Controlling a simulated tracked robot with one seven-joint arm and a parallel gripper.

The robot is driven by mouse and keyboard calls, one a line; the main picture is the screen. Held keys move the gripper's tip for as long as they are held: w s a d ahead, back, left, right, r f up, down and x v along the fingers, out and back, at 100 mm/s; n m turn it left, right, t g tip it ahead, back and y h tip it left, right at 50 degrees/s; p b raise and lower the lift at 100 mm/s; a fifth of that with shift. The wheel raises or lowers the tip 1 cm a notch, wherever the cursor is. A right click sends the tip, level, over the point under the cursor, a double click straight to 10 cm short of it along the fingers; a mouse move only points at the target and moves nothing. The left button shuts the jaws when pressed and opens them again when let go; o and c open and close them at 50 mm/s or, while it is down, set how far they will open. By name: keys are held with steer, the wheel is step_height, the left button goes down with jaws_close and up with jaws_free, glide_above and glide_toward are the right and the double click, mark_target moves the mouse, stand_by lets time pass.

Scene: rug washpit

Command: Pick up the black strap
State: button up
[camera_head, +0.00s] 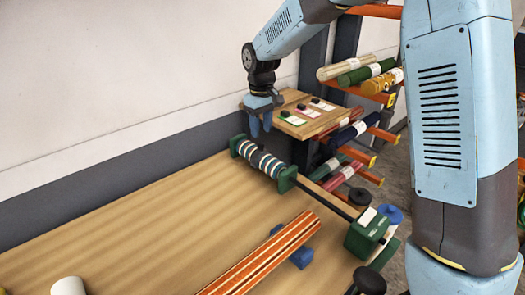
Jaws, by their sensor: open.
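My gripper (261,124) points down at the left end of a small wooden side table (258,101), with its fingers apart and nothing seen between them. On that table several small items lie by white cards. A small black item (315,100) at the far right end could be the black strap, but it is too small to be sure. It lies to the right of my gripper and apart from it. A pink item (301,106) and a dark green item (285,113) lie between it and my gripper.
A striped roller in green end blocks (287,179) stands just below my gripper. An orange striped roll (265,255) lies on the large wooden table (130,235). A rack of rolled rugs (365,72) stands behind at right. The large table's left middle is clear.

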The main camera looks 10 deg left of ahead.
steer(key=shift+a+f, duration=0.1)
steer(key=shift+f, duration=3.15)
jaws_close()
